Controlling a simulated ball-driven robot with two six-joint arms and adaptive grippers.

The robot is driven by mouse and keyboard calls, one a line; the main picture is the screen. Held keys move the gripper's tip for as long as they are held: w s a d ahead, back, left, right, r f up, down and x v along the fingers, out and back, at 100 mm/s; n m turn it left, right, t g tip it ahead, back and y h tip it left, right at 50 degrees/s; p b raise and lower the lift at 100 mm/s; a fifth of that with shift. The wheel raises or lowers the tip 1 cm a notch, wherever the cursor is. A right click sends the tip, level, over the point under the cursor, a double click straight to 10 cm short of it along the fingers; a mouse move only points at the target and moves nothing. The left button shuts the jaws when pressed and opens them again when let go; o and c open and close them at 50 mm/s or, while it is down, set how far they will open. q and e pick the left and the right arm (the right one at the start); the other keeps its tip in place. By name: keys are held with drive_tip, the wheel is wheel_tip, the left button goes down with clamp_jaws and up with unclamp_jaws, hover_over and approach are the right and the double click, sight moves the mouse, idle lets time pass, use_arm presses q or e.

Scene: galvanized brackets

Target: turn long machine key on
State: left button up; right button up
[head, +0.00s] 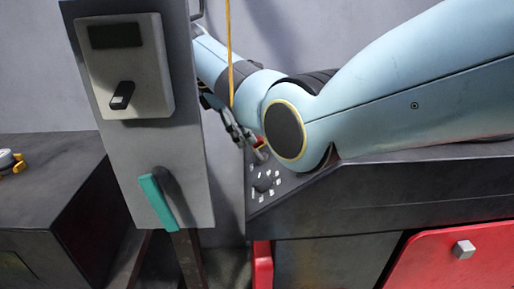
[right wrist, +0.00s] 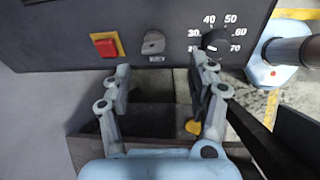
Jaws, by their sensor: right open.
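The grey key (right wrist: 154,42) is set in the dark machine panel (right wrist: 72,50), between a red button (right wrist: 104,44) on a yellow plate and a numbered dial (right wrist: 214,42). A small label sits below the key. My right gripper (right wrist: 160,68) is open and empty, its fingers spread just below and either side of the key in the right wrist view; no contact with the key shows. In the head view my right gripper (head: 246,138) is at the panel's upper left part, and I cannot make out the key there. My left gripper is not in view.
A grey post (head: 190,90) with a switch box (head: 152,70) and a teal handle (head: 157,200) stands left of the panel. A yellow cord (head: 229,50) hangs by my right forearm. A red door (head: 440,262) is at lower right.

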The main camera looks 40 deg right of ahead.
sight(258, 151)
drive_tip(key=d+f+n, duration=0.1)
drive_tip(key=f, duration=0.1)
drive_tip(key=d+f, duration=0.1)
drive_tip(key=f, duration=0.2)
drive_tip(key=d+f+n+y, duration=0.1)
drive_tip(key=d+f, duration=0.1)
drive_tip(key=shift+f+n+p, duration=0.25)
drive_tip(key=shift+n+p, duration=0.05)
drive_tip(key=shift+p, duration=0.1)
